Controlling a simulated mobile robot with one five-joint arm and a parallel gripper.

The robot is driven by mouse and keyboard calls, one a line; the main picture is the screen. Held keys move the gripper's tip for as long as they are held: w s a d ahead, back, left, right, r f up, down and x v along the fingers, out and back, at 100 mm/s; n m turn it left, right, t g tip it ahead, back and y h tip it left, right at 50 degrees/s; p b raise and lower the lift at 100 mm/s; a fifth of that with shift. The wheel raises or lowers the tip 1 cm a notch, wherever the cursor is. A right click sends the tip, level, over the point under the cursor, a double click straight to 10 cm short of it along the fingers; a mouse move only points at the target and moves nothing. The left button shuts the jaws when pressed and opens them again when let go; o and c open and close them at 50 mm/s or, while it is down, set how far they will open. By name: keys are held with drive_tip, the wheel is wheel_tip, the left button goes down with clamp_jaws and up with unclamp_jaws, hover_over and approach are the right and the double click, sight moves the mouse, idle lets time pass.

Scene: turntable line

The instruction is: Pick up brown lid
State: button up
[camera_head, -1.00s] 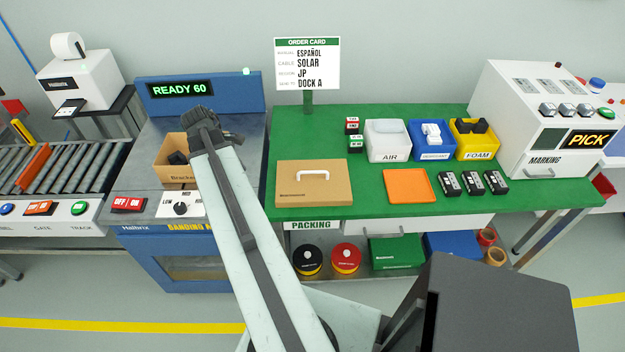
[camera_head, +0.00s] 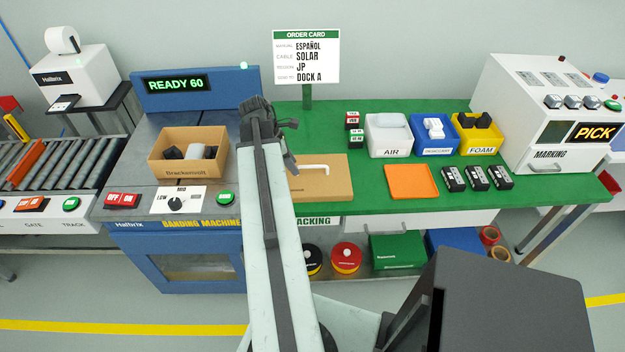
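The brown lid (camera_head: 328,184) lies flat on the green packing table, with a white handle (camera_head: 313,168) on its top. My arm covers its left edge. My gripper (camera_head: 289,150) is at the end of my raised arm, just left of and above the lid in the picture. It appears apart from the handle. Its fingers are small and partly hidden by the arm, so I cannot tell whether they are open or shut.
An open brown box (camera_head: 160,165) with items in it stands on the banding machine at left. An orange tray (camera_head: 411,182) and several black blocks lie right of the lid. The order card (camera_head: 306,60) stands behind on a post.

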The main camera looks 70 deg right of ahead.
drive_tip(key=b+x, duration=0.1)
drive_tip(key=x, duration=0.2)
drive_tip(key=shift+r, duration=0.15)
clamp_jaws()
drive_tip(key=shift+w, duration=0.1)
wheel_tip(320, 180, up, 10)
drive_tip(key=p, duration=1)
